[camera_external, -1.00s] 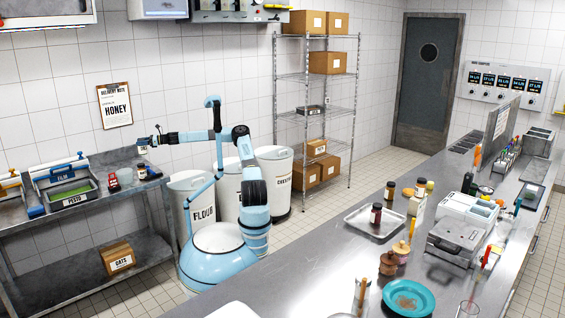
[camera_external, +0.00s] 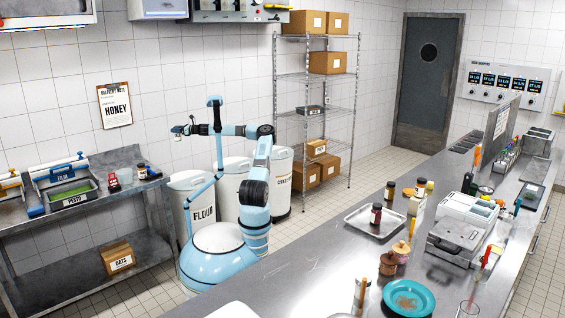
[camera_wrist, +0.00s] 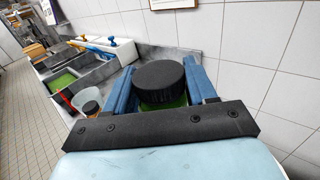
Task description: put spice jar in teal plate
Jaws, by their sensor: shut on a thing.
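My gripper (camera_external: 178,130) is shut on the spice jar (camera_wrist: 161,76), which has a black lid and green showing below it. In the wrist view the jar sits between the two blue fingers of my gripper (camera_wrist: 162,90). In the external view the jar is a tiny shape at my gripper, held in the air to the right of the steel side table. The teal plate (camera_external: 420,305) lies on the long steel counter at the bottom right, far from my gripper. A brownish patch shows in its middle.
The side table (camera_external: 90,205) holds trays and small jars. White bins (camera_external: 196,190) stand behind me.

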